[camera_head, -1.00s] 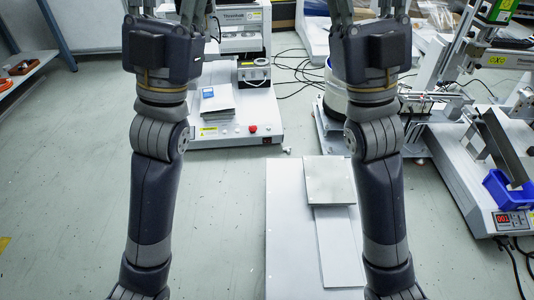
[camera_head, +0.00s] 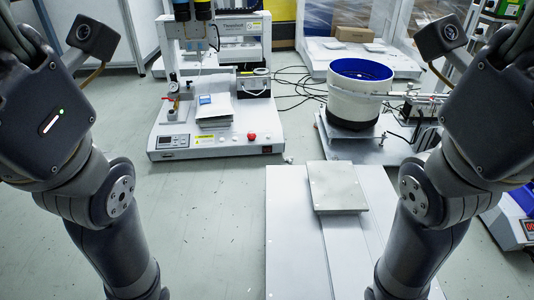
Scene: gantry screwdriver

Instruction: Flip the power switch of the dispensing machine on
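A white benchtop gantry machine (camera_head: 215,146), which looks like the dispensing machine, stands on the floor ahead, left of centre. Its front base carries a small panel with a dark display (camera_head: 173,141) and a red button (camera_head: 251,136). I cannot make out which part is the power switch or how it is set. My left gripper (camera_head: 22,40) is at the upper left edge and my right gripper (camera_head: 505,45) at the upper right edge. Both are partly cut off, apart from the machine, with their fingertips not clearly shown.
A white bowl feeder (camera_head: 357,95) with a blue inside stands right of the machine. A flat grey plate (camera_head: 337,187) lies on a pale panel (camera_head: 292,240) in front. Another machine with a red display (camera_head: 530,228) is at the right edge. Loose cables (camera_head: 290,85) lie behind. Floor between is clear.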

